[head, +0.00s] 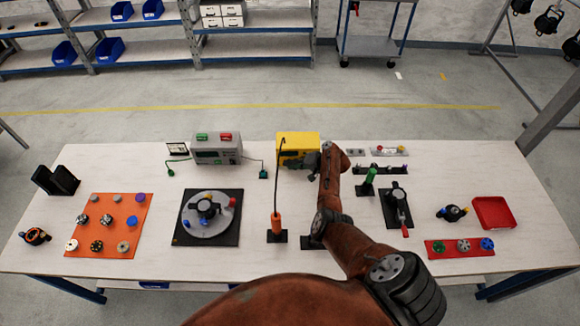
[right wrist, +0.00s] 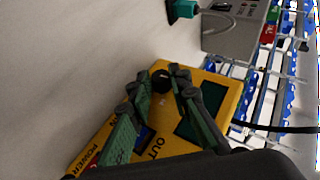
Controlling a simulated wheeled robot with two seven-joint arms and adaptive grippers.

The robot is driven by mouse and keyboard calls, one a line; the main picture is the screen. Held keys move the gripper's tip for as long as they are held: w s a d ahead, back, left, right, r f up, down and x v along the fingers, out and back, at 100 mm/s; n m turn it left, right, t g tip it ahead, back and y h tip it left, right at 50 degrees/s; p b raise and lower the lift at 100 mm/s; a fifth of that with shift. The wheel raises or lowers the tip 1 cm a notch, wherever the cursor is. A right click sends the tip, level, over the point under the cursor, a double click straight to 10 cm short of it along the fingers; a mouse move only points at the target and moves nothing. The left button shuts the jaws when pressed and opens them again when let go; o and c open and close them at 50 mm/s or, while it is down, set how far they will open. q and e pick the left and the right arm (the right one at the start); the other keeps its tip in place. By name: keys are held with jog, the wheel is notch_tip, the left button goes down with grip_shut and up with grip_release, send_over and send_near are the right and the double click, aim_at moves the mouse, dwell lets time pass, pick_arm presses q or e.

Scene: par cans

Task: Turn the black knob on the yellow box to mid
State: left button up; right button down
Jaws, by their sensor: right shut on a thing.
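The yellow box (head: 297,142) stands at the back middle of the white table. It also shows in the right wrist view (right wrist: 215,78), with a dark green panel and lettering on its front. My right gripper (head: 314,162) is at the right front of the box. In the right wrist view its green-padded fingers (right wrist: 160,90) converge on the black knob (right wrist: 161,79) and are shut on it. The knob's pointer and marks are too small or covered to read. In the head view the knob is hidden behind my gripper. My left gripper is not in view.
A grey instrument (head: 217,149) with green and red parts stands left of the box. A cable runs from the box to an orange-handled tool (head: 277,223) in front. A green-handled part (head: 370,178) stands close right of my arm.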

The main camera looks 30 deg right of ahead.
jog(key=shift+d+f+t+y+b, duration=0.1)
jog(key=shift+f+t+y+b, duration=0.05)
jog(key=shift+t+y+b, duration=0.15)
dwell(0.4)
jog(key=c, duration=1.8)
grip_release()
jog(key=shift+o, duration=0.2)
jog(key=shift+s, duration=0.1)
jog(key=v, duration=1.2)
